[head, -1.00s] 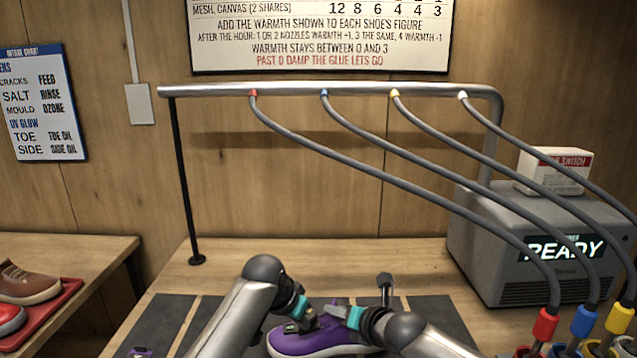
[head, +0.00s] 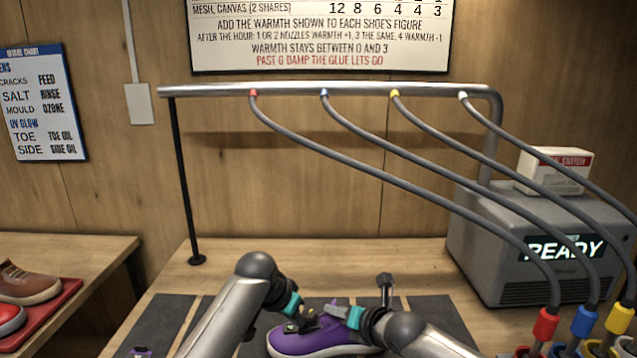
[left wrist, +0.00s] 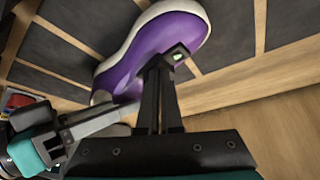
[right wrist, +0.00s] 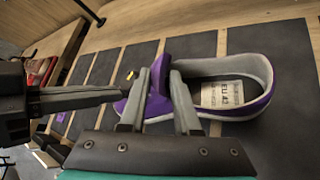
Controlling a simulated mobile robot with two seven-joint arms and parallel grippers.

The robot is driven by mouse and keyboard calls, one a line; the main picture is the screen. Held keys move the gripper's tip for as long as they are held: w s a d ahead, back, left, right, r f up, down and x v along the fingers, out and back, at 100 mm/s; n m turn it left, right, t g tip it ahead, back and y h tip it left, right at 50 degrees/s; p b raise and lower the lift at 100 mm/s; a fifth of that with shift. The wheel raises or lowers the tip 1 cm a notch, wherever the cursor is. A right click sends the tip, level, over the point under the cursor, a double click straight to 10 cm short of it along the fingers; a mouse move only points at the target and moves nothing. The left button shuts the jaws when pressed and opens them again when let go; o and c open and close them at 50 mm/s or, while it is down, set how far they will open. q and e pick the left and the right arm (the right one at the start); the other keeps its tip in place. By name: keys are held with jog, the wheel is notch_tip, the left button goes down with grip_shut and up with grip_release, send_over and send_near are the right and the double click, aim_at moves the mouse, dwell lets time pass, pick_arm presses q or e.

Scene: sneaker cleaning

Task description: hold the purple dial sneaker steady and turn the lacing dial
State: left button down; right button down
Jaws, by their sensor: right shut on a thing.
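The purple sneaker (head: 310,340) with a pale sole lies on a dark mat at the bottom of the head view. My right gripper (head: 336,312) is at its upper; in the right wrist view its fingers (right wrist: 160,90) are shut on the raised purple tongue (right wrist: 160,72). My left gripper (head: 297,325) is over the front part of the sneaker. In the left wrist view its fingers (left wrist: 172,62) are close together in front of the purple upper (left wrist: 165,35). Whether they grip anything is unclear. The lacing dial cannot be made out clearly.
Dark mats (head: 165,322) cover the bench. A rail (head: 330,90) carries several hoses above. A grey machine (head: 540,245) marked READY stands at the right. A red tray (head: 50,310) with other shoes is on the left table. The back bench is mostly clear.

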pick_arm(q)
jog(key=shift+a+r, duration=0.1)
jog(key=shift+s+a, duration=0.15)
jog(key=shift+s, duration=0.15)
notch_tip(320, 180, up, 6)
jog(key=shift+f, duration=0.1)
dwell(0.5)
jog(key=shift+s+d+f, duration=0.15)
jog(key=shift+d+f, duration=0.1)
jog(key=shift+f, duration=0.75)
jog(key=shift+s+d+f, duration=0.15)
jog(key=shift+d+f, duration=0.15)
jog(key=shift+f, duration=0.7)
jog(key=shift+s+d+f, duration=0.15)
jog(key=shift+d+f, duration=0.1)
jog(key=shift+f, duration=0.75)
